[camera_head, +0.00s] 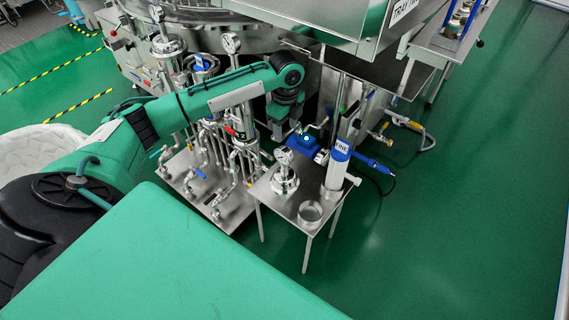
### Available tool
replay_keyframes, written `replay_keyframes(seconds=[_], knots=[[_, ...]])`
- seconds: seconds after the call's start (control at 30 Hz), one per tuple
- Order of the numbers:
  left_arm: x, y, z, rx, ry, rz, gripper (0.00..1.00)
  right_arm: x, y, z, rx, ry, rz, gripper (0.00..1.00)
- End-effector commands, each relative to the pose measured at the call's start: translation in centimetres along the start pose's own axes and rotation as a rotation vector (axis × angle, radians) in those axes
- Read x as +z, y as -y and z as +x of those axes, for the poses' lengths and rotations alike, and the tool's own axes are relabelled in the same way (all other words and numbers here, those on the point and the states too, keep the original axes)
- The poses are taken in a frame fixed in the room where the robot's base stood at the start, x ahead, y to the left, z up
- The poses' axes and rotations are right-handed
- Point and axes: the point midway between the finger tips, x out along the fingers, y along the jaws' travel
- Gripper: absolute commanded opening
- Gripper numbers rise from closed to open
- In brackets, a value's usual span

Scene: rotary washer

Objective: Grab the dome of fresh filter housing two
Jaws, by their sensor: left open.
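A silver housing dome (284,180) with a round pressure gauge on top stands upright on a small steel side table (274,207). No label on it is readable. My left arm reaches in from the left, and my left gripper (280,134) points down just behind and above the dome, apart from it. It is open with nothing visible in it; its fingertips are small and dark against the equipment. My right gripper is not in view.
On the same table are a white cylinder marked FINE with a blue top (337,169) and an open metal ring (310,213). A blue box (304,145) lies behind. A piping skid (207,190) with gauges and valves stands left.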

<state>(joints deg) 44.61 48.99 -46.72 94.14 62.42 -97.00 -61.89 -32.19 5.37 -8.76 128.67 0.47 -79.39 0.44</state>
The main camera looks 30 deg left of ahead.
Motion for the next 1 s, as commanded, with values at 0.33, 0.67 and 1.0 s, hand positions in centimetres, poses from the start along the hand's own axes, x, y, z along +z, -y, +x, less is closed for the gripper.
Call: replay_keyframes(seconds=[0.33, 0.67, 1.0], knots=[[0.5, 0.1, 5.1, 0.005, 0.001, 0.003, 0.53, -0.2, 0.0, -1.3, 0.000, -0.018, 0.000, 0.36], [0.5, 0.1, 8.3, 0.002, 0.001, 0.003, 0.53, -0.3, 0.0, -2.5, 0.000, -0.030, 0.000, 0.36], [0.2, -0.5, 12.6, 0.004, 0.001, 0.002, 0.53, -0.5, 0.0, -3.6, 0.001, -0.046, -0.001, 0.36]])
